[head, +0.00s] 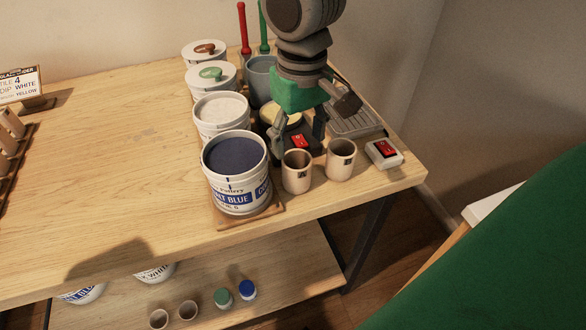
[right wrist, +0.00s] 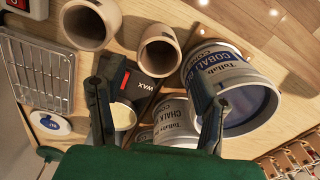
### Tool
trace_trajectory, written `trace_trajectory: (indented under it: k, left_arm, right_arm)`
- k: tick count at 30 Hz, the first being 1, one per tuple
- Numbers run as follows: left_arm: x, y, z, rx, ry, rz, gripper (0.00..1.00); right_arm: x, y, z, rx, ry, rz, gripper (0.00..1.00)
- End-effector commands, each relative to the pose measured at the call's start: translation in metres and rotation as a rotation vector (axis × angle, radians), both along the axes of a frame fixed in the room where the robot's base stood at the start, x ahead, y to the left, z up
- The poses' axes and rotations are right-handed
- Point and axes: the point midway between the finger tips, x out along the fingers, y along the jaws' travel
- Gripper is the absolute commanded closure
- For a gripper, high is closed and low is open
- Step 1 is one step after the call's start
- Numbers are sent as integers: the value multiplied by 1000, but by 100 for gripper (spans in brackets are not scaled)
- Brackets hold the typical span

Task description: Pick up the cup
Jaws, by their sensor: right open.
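Two small beige cups stand upright at the right end of the table in the head view. The left cup (head: 297,175) is beside the cobalt blue bucket, and the right cup (head: 341,163) is just right of it. In the right wrist view, the left cup (right wrist: 159,58) is ahead between the finger directions, and the right cup (right wrist: 90,27) is farther left. My right gripper (head: 297,147) points down behind the cups, fingers spread and empty. Its fingers also show in the right wrist view (right wrist: 157,95), apart from both cups. My left gripper is not in view.
The cobalt blue bucket (head: 233,185) stands close left of the cups, with white buckets (head: 220,113) behind. A black wax pot (right wrist: 132,88) with a red switch sits under my gripper. A red-switch box (head: 384,153) is to the right. The table's left middle is clear.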

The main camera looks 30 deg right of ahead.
Motion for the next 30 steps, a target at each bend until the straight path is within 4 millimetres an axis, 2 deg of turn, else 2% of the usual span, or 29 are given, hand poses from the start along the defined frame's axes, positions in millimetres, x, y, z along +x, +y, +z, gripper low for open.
trace_trajectory:
  k: [1, 4, 11, 21, 30]
  left_arm:
    - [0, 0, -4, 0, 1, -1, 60]
    - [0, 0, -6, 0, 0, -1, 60]
    - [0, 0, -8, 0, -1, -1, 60]
    - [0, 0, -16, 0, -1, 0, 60]
    - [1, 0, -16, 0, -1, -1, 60]
  right_arm:
    - [0, 0, -14, -2, 6, 0, 43]
    - [2, 2, -30, -3, 7, -1, 43]
    - [2, 5, -46, -5, 2, 0, 43]
    - [3, -2, -92, -3, 4, 0, 43]
    - [3, -1, -95, -4, 0, 0, 43]
